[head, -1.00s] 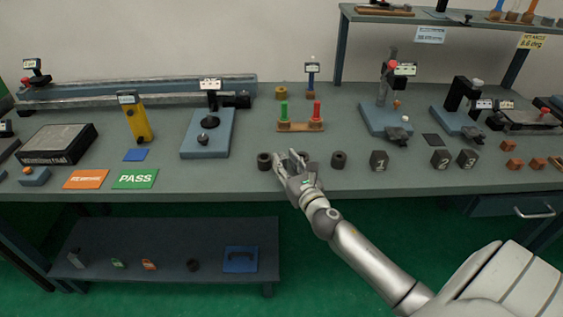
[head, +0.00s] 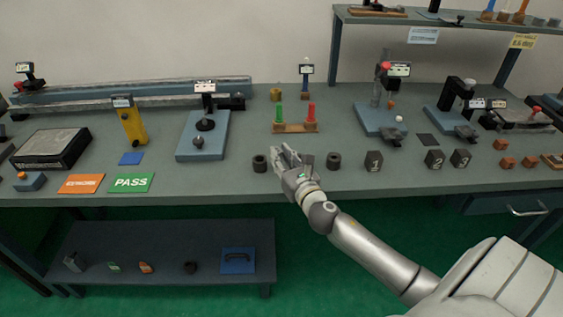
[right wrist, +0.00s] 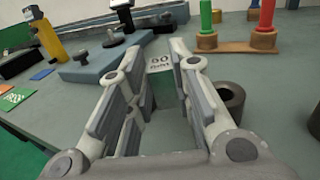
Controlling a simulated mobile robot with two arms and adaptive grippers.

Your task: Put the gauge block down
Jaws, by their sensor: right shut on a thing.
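My right gripper (head: 285,154) is low over the front part of the bench, between two dark rings. In the right wrist view its fingers (right wrist: 160,58) are shut on a small grey-green block with a pale marked top, the gauge block (right wrist: 162,75). The fingers hide its sides, and I cannot tell whether its underside touches the bench. In the head view the gripper hides the block. My left gripper is not in view.
One dark ring (head: 259,163) is left of the gripper; another (right wrist: 229,97) is close at its right. A third ring (head: 333,161) and numbered blocks (head: 373,161) stand farther right. A red-and-green pin stand (head: 295,128) is behind. Bare bench lies left of the rings.

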